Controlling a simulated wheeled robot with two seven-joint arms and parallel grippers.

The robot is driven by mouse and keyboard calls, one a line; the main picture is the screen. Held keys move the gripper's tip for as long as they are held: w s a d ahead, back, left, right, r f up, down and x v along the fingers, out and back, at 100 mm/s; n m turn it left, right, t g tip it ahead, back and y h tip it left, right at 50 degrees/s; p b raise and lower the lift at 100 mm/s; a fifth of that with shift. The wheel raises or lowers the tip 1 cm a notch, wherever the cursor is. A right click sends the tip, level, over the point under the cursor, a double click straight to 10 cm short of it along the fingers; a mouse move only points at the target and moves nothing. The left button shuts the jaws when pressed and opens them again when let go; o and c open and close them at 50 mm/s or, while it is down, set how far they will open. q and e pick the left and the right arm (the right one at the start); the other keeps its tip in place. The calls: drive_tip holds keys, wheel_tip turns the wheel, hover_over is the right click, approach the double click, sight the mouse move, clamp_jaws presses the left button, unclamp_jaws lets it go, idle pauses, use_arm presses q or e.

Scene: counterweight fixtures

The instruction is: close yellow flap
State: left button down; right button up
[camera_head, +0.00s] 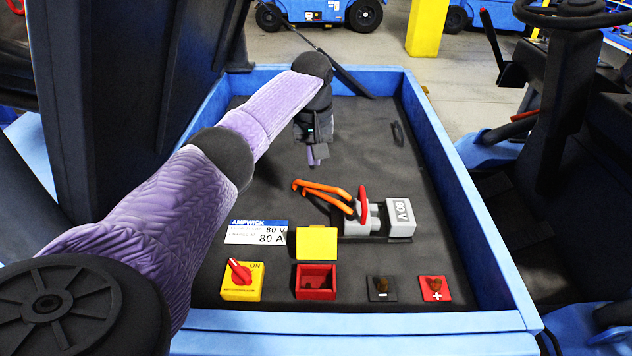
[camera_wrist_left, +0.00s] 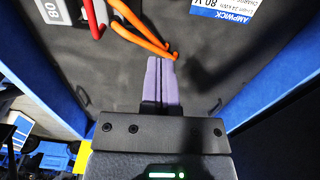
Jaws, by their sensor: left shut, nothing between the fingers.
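The yellow flap (camera_head: 317,242) stands raised at the back edge of a small red open box (camera_head: 316,282) in the head view, its yellow face showing. The box's inside is visible. My left gripper (camera_head: 314,157) is well behind the flap, over the grey floor of the blue-rimmed tray, apart from flap and box. In the left wrist view its purple fingers (camera_wrist_left: 160,75) are together with nothing between them, close to the orange cable ends. The flap does not show in the wrist view. My right gripper is not in view.
Left of the box is a red switch on a yellow base (camera_head: 241,280); right are black (camera_head: 381,288) and red (camera_head: 434,288) terminals. Behind stand a grey connector (camera_head: 400,217) with red handle and orange cables (camera_head: 325,193). Blue walls (camera_head: 462,190) bound the tray.

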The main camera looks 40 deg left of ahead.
sight(317, 242)
use_arm(q)
wheel_tip(317, 242, down, 18)
drive_tip(key=b, duration=0.9)
drive_tip(key=shift+w+b, duration=0.15)
drive_tip(key=shift+b, duration=0.15)
drive_tip(key=shift+s+d+r+p, duration=0.35)
drive_tip(key=shift+s+r+p, duration=0.15)
drive_tip(key=shift+r+p, duration=0.15)
drive_tip(key=shift+s+d+r+p, duration=0.3)
drive_tip(key=shift+s+r+p, duration=0.15)
drive_tip(key=shift+r+p, duration=0.15)
drive_tip(key=shift+s+d+r, duration=0.15)
drive_tip(key=shift+s, duration=0.05)
drive_tip(key=shift+s+d, duration=0.1)
drive_tip(key=shift+d, duration=0.05)
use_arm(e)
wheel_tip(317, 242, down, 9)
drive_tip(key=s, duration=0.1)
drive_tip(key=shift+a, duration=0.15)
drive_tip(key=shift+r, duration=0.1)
